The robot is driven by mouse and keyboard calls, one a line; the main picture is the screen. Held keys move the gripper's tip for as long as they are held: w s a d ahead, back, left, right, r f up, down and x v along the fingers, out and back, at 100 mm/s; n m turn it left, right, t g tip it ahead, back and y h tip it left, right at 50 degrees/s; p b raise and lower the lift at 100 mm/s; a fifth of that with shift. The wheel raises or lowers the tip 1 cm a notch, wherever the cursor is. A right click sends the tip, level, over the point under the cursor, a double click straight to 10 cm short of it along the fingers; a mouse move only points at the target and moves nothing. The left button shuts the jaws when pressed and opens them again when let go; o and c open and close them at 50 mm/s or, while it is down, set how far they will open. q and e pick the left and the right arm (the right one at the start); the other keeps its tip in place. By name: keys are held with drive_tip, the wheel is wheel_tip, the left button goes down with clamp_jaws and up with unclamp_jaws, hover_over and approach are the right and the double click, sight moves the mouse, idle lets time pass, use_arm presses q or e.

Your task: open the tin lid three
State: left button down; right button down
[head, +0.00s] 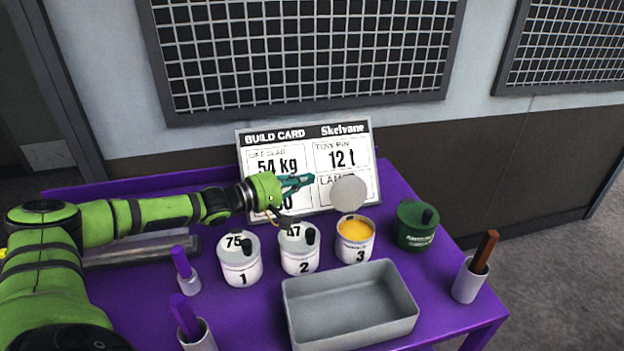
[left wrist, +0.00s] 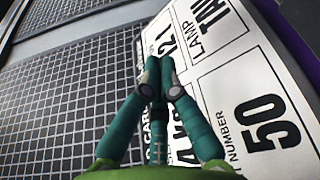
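Tin 3 (head: 356,250) stands on the purple table, a white tin with a black "3". Its pale round lid (head: 349,194) is up, tilted back behind the tin's mouth, and yellow-orange contents (head: 355,229) show inside. My left gripper (head: 309,179), with teal fingers, is in front of the build card, left of the raised lid and apart from it. In the left wrist view its fingers (left wrist: 160,85) are together with nothing between them. My right gripper is out of view.
Tin 1 (head: 240,265) and tin 2 (head: 299,259) stand left of tin 3, lids down. A green tin (head: 416,233) is to its right. A grey tray (head: 350,333) lies in front. The build card (head: 252,150) stands behind. Cups with handled tools (head: 468,284) stand at the sides.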

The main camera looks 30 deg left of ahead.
sight(346, 191)
use_arm(q)
drive_tip(key=p+x, duration=0.1)
drive_tip(key=x, duration=0.7)
drive_tip(key=shift+w+d+r+p, duration=0.1)
drive_tip(key=shift+w+d+p, duration=0.05)
drive_tip(key=shift+w+p, duration=0.2)
drive_tip(key=shift+s+d, duration=0.25)
drive_tip(key=shift+s, duration=0.1)
drive_tip(key=shift+s+d+r+p, duration=0.2)
drive_tip(key=shift+s+d+p, duration=0.35)
drive_tip(key=shift+p, duration=0.05)
drive_tip(key=shift+s+d+r+p, duration=0.15)
drive_tip(key=shift+s+d+p, duration=0.35)
drive_tip(key=shift+d+p, duration=0.05)
